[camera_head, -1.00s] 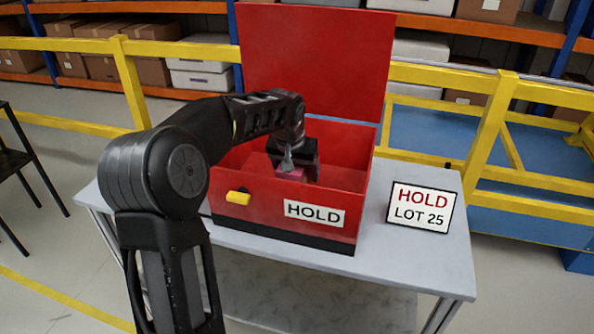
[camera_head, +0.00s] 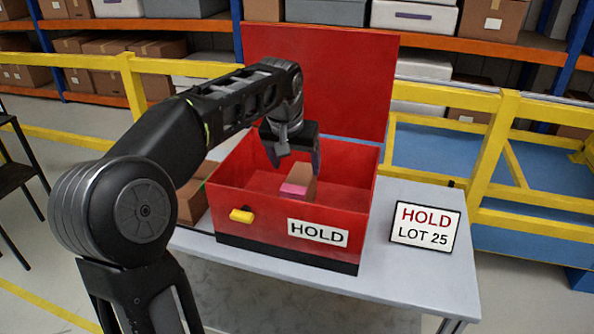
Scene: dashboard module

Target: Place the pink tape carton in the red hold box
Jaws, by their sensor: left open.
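The red hold box (camera_head: 265,218) stands on a grey table with its lid raised at the back and a HOLD label on its front. The pink tape carton (camera_head: 297,184), brown with a pink band, sits inside the box, near the middle. My left gripper (camera_head: 296,168) is open above the box, its fingers pointing down just over the carton. It appears apart from the carton, though the near finger hides a little of the view. My right gripper is not in view.
A HOLD LOT 25 sign (camera_head: 426,225) stands on the table (camera_head: 385,272) right of the box. A brown carton (camera_head: 192,203) is left of the box, partly behind my arm. Yellow rails (camera_head: 492,150) and shelves stand behind.

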